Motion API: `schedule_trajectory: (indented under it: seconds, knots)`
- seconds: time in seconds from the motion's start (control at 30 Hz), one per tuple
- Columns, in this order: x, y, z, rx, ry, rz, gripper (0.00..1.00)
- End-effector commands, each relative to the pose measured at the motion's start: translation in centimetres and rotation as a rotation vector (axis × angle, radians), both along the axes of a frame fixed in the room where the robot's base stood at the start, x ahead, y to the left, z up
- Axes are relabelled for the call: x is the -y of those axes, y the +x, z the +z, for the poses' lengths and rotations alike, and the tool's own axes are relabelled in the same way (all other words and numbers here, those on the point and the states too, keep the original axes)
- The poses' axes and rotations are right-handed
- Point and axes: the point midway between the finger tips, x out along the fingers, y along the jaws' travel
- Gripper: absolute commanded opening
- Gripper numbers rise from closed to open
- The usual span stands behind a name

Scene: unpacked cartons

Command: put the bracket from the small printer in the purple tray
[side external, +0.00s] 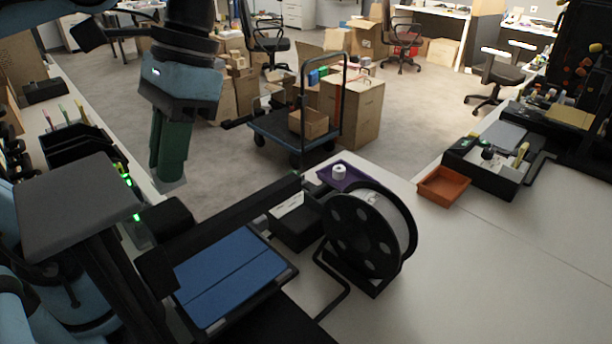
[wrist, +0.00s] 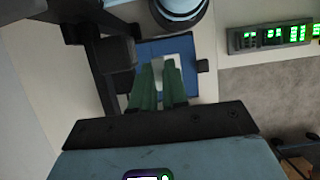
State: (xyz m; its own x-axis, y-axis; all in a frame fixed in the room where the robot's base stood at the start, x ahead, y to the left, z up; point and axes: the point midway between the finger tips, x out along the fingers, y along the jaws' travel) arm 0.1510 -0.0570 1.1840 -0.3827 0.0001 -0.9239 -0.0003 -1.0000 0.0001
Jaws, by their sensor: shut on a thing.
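My gripper (side external: 168,165) hangs fingers down, raised, behind and to the left of the small printer in the side view. Its green fingers (wrist: 158,88) are shut on a pale bracket (wrist: 185,69), which shows at the fingertips in the wrist view. In the side view only a pale bit shows below the fingers. The small printer's blue bed (side external: 230,275) looks bare there; it also lies beyond the fingers in the wrist view (wrist: 203,50).
A large black spool (side external: 370,235) stands between the printer and the open table on the right. A black box (side external: 297,222) sits beside it. An orange tray (side external: 444,186) and a dark organiser (side external: 488,165) stand farther right.

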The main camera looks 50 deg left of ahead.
Motion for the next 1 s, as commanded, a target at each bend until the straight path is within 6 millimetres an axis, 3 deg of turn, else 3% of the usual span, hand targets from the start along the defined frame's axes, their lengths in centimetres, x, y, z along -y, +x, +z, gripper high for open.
schedule_trajectory:
  seconds: [0.27,0.57,1.0]
  knots:
    - [-0.1,1.5,0.7,0.0,0.0,0.001,0.0]
    - [-1.0,7.2,-0.9,0.0,0.001,0.003,0.0]
    - [-3.6,15.5,-5.4,0.0,0.002,0.047,0.0]
